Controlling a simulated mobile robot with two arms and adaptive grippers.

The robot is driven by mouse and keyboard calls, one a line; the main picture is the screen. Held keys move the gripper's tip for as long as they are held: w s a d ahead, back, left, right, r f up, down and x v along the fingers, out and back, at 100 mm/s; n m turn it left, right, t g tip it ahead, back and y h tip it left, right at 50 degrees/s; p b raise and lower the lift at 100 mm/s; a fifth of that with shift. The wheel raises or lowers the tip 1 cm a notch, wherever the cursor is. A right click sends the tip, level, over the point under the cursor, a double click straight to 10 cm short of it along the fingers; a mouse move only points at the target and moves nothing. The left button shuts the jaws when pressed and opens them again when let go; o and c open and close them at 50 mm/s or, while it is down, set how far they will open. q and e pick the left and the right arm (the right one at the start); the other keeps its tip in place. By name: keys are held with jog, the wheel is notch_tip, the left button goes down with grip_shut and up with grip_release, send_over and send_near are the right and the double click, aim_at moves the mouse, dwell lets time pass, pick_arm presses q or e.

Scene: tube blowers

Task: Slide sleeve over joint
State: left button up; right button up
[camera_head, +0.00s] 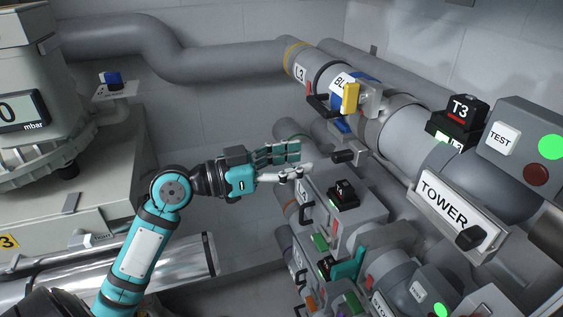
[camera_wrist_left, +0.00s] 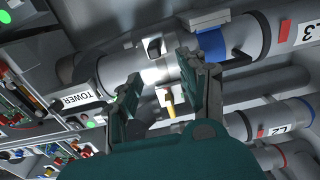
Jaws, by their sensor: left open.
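The grey L3 pipe (camera_head: 303,68) runs down to the right to the TOWER plate (camera_head: 455,212). A black ring with a handle (camera_head: 320,103) is around it, beside a blue band (camera_head: 367,79) and a yellow lever (camera_head: 350,98). A wider grey collar (camera_head: 369,128) sits further along. I cannot tell which part is the sleeve or whether it covers the joint. My left gripper (camera_head: 301,161) is open and empty, below and left of the pipe. In the left wrist view its fingers (camera_wrist_left: 161,74) are spread before the pipe, with the blue band (camera_wrist_left: 212,45) behind the right finger.
A black T3 block (camera_head: 461,110) and a TEST box (camera_head: 500,139) stand at the right. Lower lines with valves and labels (camera_head: 343,193) lie below the pipe. A pump with a mbar display (camera_head: 22,110) is at left. Floor between is clear.

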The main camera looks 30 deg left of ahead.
pick_arm(q)
jog(key=shift+v, duration=1.3)
